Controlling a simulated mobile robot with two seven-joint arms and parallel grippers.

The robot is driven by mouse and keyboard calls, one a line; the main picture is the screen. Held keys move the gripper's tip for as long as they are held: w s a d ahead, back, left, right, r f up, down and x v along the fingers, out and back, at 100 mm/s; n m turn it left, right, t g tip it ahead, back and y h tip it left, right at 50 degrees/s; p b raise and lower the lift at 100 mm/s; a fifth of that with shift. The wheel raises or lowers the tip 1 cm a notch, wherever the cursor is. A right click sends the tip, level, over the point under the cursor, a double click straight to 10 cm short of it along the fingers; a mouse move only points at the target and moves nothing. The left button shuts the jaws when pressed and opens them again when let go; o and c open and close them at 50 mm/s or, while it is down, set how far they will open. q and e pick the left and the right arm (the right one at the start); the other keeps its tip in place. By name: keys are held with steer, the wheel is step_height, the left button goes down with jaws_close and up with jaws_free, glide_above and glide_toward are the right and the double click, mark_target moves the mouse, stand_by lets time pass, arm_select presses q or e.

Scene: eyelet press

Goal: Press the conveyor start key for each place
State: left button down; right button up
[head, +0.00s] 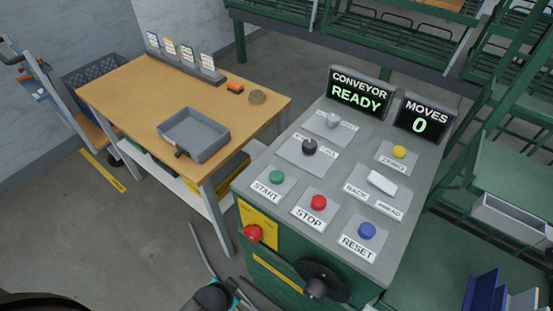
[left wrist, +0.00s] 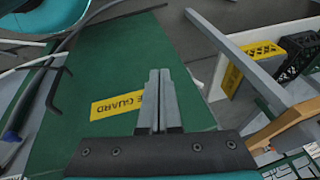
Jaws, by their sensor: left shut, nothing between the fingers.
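The green START key (head: 276,177) is a round button at the left of the grey console top (head: 330,228). The red STOP key (head: 319,202) and blue RESET key (head: 367,230) stand to its right. The conveyor display (head: 359,92) reads READY, and the moves display (head: 424,119) reads 0. In the left wrist view my left gripper (left wrist: 158,75) is shut and empty, with the console's green front (left wrist: 130,65) and a yellow GUARD label (left wrist: 116,105) behind the fingers. No key shows in that view. My right gripper is not in view.
A red mushroom knob (head: 253,233) and a black handwheel (head: 318,281) stick out from the console front. The console top also has black, grey and yellow knobs and a white rocker (head: 382,183). A wooden table (head: 125,95) with a grey tray (head: 222,146) stands to the left.

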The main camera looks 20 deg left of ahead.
arm_select(q)
steer(key=w+r+m+t+p, duration=0.35)
steer(key=w+r, duration=0.35)
steer(key=r, duration=0.7)
steer(key=w+r+m+t+p, duration=0.3)
steer(key=w+r, duration=0.4)
steer(key=r, duration=0.7)
steer(key=w+r+m+t+p, duration=0.2)
steer(key=w+r+m+t, duration=0.4)
steer(key=r, duration=0.8)
steer(key=w+d+r+m+h+p, duration=0.2)
steer(key=d+r+m+h, duration=0.9)
steer(key=m, duration=0.8)
steer(key=s+a+f+m+g+y, duration=0.1)
steer(key=a+f+m+g+y, duration=0.2)
steer(key=f+m+g, duration=0.7)
step_height(320, 180, down, 4)
steer(key=a+m, duration=0.2)
steer(key=m, duration=0.5)
steer(key=shift+s+a+r+m+y, duration=0.2)
steer(key=shift+a+r+m+y, duration=0.1)
steer(key=shift+m+y, duration=0.1)
